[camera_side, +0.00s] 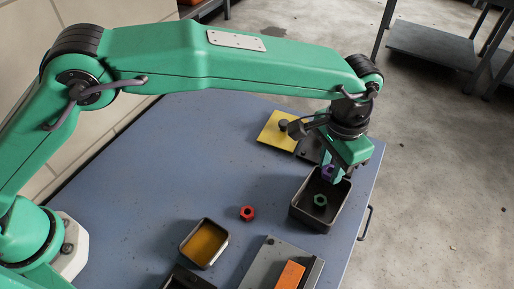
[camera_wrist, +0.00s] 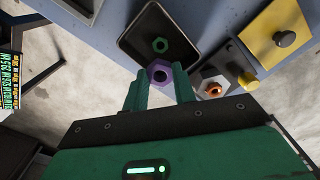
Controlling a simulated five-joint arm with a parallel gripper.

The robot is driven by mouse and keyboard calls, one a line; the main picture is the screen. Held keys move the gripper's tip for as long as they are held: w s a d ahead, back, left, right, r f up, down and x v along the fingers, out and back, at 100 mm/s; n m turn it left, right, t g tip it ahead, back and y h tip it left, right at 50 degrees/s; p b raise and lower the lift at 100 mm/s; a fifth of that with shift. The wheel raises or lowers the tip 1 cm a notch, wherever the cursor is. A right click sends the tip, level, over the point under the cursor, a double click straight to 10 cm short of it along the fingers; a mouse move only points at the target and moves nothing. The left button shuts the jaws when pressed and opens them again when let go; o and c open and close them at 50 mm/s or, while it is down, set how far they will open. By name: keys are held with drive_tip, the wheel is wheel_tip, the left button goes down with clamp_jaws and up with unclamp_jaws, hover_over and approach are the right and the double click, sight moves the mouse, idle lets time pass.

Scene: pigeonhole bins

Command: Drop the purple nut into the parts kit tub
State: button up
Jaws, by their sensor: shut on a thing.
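The purple nut (camera_wrist: 159,74) is held between the two fingertips of my gripper (camera_wrist: 160,88) in the wrist view. In the side view the purple nut (camera_side: 328,172) shows at the tips of my gripper (camera_side: 332,170), above the far part of a dark tub (camera_side: 300,214). The tub also shows in the wrist view (camera_wrist: 128,46), beyond the nut. I cannot read a label on the tub.
A red nut (camera_side: 247,213) and a tray with an amber bottom (camera_side: 204,243) lie left of the tub. A yellow plate with a dark knob (camera_side: 272,131) is behind. A grey fixture with an orange block (camera_side: 290,275) is in front. The blue bench's right edge (camera_side: 375,170) is close.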

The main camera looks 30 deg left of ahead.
drive_tip(key=shift+f, duration=0.2)
drive_tip(key=shift+f, duration=3)
drive_tip(key=o, duration=1.1)
drive_tip(key=shift+c, duration=0.2)
drive_tip(key=shift+r, duration=0.1)
drive_tip(key=shift+r, duration=1.4)
drive_tip(key=shift+r, duration=0.1)
